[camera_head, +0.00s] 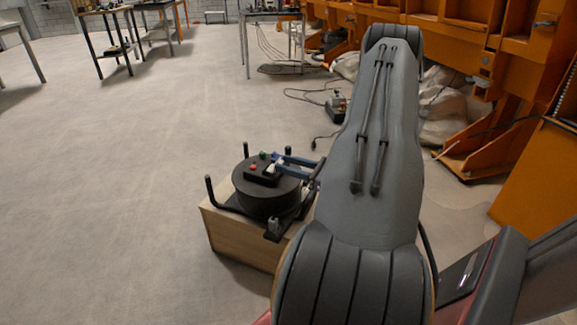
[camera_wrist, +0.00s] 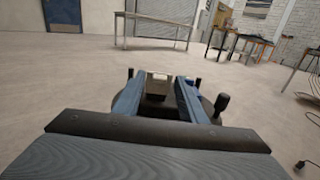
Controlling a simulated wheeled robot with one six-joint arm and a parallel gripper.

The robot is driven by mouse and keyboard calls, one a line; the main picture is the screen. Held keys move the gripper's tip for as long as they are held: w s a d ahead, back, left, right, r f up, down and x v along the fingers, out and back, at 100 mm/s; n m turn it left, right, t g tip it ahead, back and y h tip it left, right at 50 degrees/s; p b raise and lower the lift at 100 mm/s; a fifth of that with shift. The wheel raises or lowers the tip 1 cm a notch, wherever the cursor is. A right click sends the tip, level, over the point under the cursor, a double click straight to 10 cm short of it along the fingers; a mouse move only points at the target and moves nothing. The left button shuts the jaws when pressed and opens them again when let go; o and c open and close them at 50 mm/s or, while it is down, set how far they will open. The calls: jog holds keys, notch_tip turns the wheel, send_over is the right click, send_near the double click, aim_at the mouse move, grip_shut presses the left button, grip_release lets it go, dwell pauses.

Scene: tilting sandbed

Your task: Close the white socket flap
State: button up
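A black round reel-like unit (camera_head: 264,190) with sockets on top, one red and one green, stands on a wooden box. A small white piece, which looks like the socket flap (camera_head: 275,166), shows on its top beside my gripper's fingertips. In the wrist view the pale flap (camera_wrist: 158,86) appears raised between my two blue fingers, with a gap at the right finger. My gripper (camera_head: 284,162) reaches over the unit from the right. It is open in the wrist view (camera_wrist: 161,80). Whether a finger touches the flap is not clear.
The wooden box (camera_head: 238,240) sits on the floor, with black upright handles (camera_head: 211,190) around the unit. A cable and a small device (camera_head: 336,106) lie behind. Orange structures (camera_head: 470,40) stand at the right.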

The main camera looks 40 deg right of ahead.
jog(key=shift+c, duration=0.3)
grip_shut()
